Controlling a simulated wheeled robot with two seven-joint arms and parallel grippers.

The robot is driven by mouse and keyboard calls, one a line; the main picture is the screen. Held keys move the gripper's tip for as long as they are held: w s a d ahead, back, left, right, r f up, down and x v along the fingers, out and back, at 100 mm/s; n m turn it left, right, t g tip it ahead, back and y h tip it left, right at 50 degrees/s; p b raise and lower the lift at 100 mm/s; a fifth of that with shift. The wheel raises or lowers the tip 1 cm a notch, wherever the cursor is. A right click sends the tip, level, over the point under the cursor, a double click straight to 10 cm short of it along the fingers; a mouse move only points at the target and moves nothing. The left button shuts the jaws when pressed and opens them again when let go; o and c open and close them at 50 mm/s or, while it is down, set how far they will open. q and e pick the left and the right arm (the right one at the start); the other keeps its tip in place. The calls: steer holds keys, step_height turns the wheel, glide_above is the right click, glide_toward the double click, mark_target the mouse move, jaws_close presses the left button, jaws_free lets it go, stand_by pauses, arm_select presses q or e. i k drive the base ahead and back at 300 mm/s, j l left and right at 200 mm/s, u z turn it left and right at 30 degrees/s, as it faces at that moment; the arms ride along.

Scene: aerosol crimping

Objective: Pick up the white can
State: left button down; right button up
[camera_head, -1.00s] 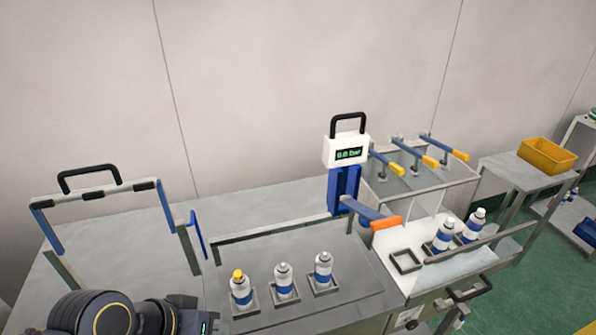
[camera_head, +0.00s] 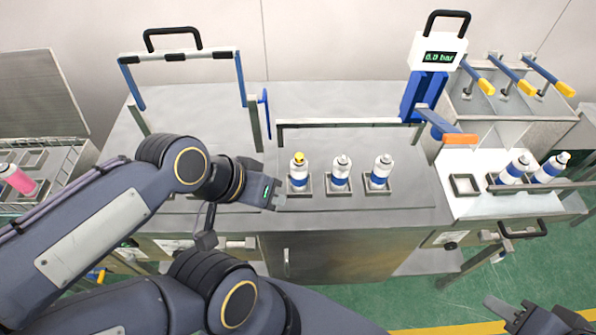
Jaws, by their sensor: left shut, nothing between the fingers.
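Three white cans with blue bands stand upright in square holders on the grey table. The left one (camera_head: 299,172) has a yellow top. The middle one (camera_head: 341,172) and the right one (camera_head: 381,171) have pale tops. Two more white cans, one (camera_head: 514,169) beside the other (camera_head: 550,168), lean in a rack on the white surface at the right. My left gripper (camera_head: 275,195) is shut and empty, just left of the yellow-topped can, with a small gap between them. My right gripper (camera_head: 503,309) shows only partly at the bottom right; its jaw opening is unclear.
A frame with a black handle (camera_head: 184,85) stands behind my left arm. A blue pressure gauge stand (camera_head: 423,93) and an orange-tipped lever (camera_head: 458,139) are at the back right. A pink can (camera_head: 17,180) is in a wire basket at the far left.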

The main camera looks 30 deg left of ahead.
mark_target(299, 173)
steer(key=i+j+u, duration=0.15)
steer(key=u, duration=1.45)
